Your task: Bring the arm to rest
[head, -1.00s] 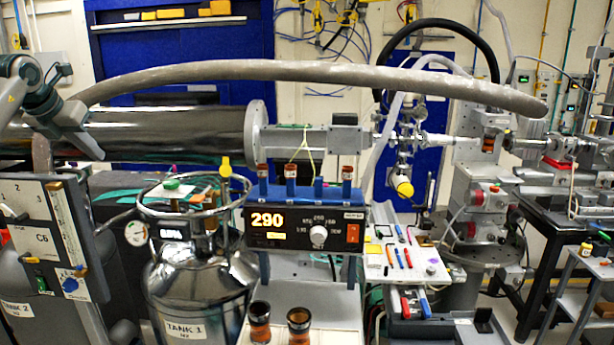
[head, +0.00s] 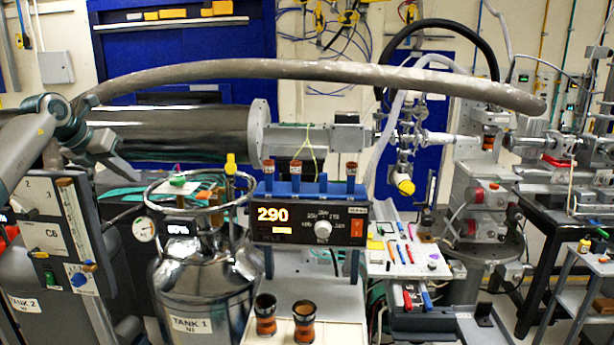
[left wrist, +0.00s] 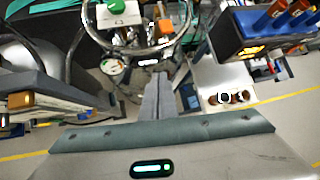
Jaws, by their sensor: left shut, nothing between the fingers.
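My left arm (head: 28,150) comes in from the left edge in the head view, bent at a grey joint in front of the long steel cylinder. My left gripper (head: 132,178) points down and to the right, above the grey panel and left of the tank. In the left wrist view, its two grey fingers (left wrist: 161,78) lie together, shut, with nothing between them. My right gripper is not in view.
The steel tank (head: 203,285) with its ring handle stands just right of the gripper. The valve panel (head: 45,215) is below the arm. A thick grey hose (head: 300,70) arches above. The 290 controller (head: 310,226), topped by vials, and two brown cups stand further right.

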